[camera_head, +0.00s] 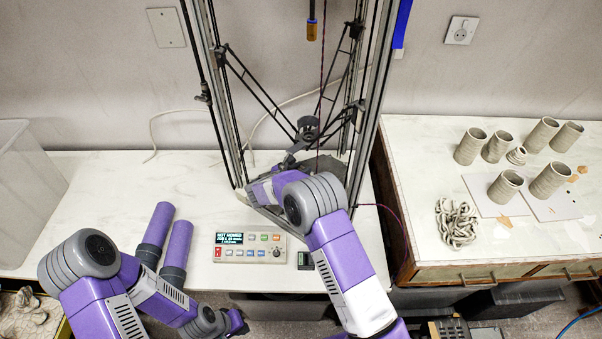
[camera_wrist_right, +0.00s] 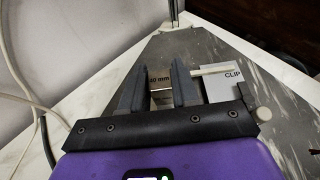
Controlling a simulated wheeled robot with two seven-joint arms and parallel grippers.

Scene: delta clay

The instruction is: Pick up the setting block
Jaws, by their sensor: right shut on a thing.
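The setting block (camera_wrist_right: 160,78), a small pale block with a "40 mm" marking, sits between the two dark fingers of my right gripper (camera_wrist_right: 158,88) in the right wrist view. The gripper is shut on it, over the grey metal base plate. The fingers hide the block's sides. In the head view my right gripper (camera_head: 283,166) reaches inside the delta printer's frame, and I cannot make out the block there. My left gripper (camera_head: 238,322) is low near the front edge of the bench, and its finger opening is not clear.
A pale piece marked CLIP (camera_wrist_right: 224,86) lies right beside the fingers. Printer uprights (camera_head: 365,100) and rods (camera_head: 262,92) surround my right arm. Clay pots (camera_head: 470,147) are on the right table.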

